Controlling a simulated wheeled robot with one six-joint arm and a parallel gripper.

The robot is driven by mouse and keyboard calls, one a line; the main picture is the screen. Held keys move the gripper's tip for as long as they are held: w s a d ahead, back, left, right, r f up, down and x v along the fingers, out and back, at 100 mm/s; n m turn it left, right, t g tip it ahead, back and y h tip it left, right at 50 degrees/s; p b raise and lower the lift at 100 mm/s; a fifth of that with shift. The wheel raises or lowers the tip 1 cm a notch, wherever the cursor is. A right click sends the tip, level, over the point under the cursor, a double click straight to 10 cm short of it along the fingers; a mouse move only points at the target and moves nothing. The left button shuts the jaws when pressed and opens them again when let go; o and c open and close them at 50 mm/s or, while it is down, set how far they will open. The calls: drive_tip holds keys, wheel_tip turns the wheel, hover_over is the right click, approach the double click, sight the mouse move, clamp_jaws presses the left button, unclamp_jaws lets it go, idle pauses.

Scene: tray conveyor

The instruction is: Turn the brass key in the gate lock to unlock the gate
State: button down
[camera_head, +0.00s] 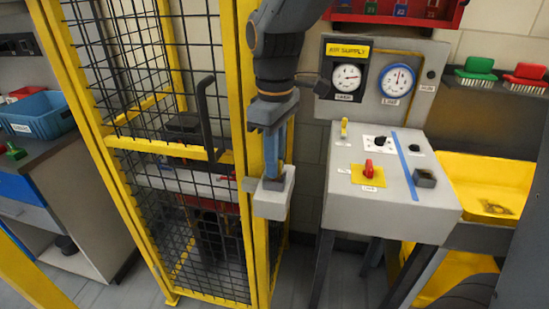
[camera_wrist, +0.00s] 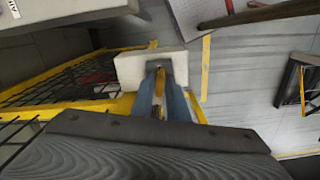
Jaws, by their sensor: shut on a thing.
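The white gate lock box (camera_head: 274,199) is fixed to the yellow post of the mesh gate (camera_head: 190,153). It also shows in the wrist view (camera_wrist: 134,69). My gripper (camera_head: 272,172) reaches down to the top of the lock with its blue fingers. In the wrist view my gripper (camera_wrist: 162,96) is shut on the brass key (camera_wrist: 159,82), of which a narrow strip shows between the fingers. The key points into the dark slot area of the lock. The fingers hide most of the key, so its exact turn angle cannot be told. The gate appears closed.
A black gate handle (camera_head: 206,115) stands left of my arm. A grey control console (camera_head: 343,199) with a red knob is close on the right, below the air supply gauges (camera_head: 372,80). A yellow bin (camera_head: 492,190) stands farther right. Grey floor shows below.

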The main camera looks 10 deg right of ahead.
drive_tip(key=shift+m+p, duration=1.2)
drive_tip(key=shift+m, duration=0.3)
drive_tip(key=shift+m+p, duration=1.8)
drive_tip(key=shift+m, duration=0.5)
drive_tip(key=shift+m+p, duration=1.3)
drive_tip(key=shift+m, duration=0.5)
drive_tip(key=shift+m+p, duration=1.15)
drive_tip(key=shift+m, duration=0.75)
drive_tip(key=c, duration=1.6)
unclamp_jaws()
drive_tip(key=shift+c, duration=0.2)
